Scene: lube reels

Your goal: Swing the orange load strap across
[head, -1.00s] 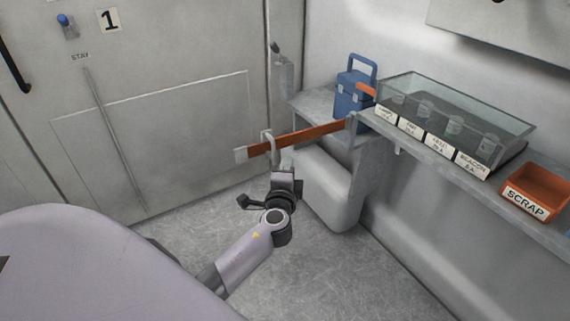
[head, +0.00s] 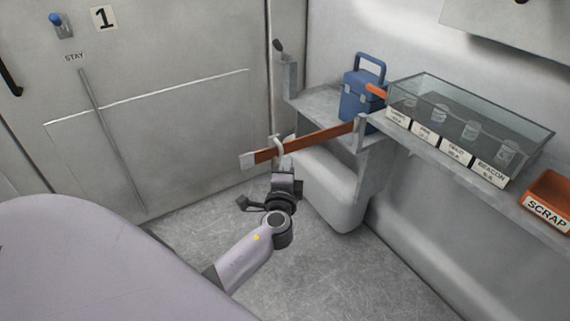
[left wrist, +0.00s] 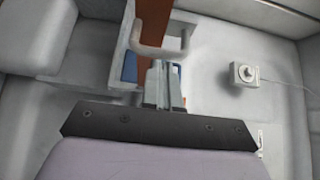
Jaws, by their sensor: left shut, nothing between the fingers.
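The orange load strap (head: 310,142) is a flat bar running from the shelf bracket at its right to a pale end tip (head: 247,160) at its left, out over the floor. A light grey loop handle (head: 277,147) sits on it near the free end. My left gripper (head: 285,167) is shut and empty, just below the strap and the loop. In the left wrist view its closed fingers (left wrist: 165,85) point at the strap (left wrist: 165,20), close to the loop (left wrist: 160,51). I cannot tell whether they touch. My right gripper is not in view.
A blue case (head: 362,95) stands on the shelf behind the strap. A glass-sided labelled box (head: 470,125) and an orange scrap bin (head: 548,200) are on the right ledge. A grey door (head: 150,90) is at the left. The floor below is clear.

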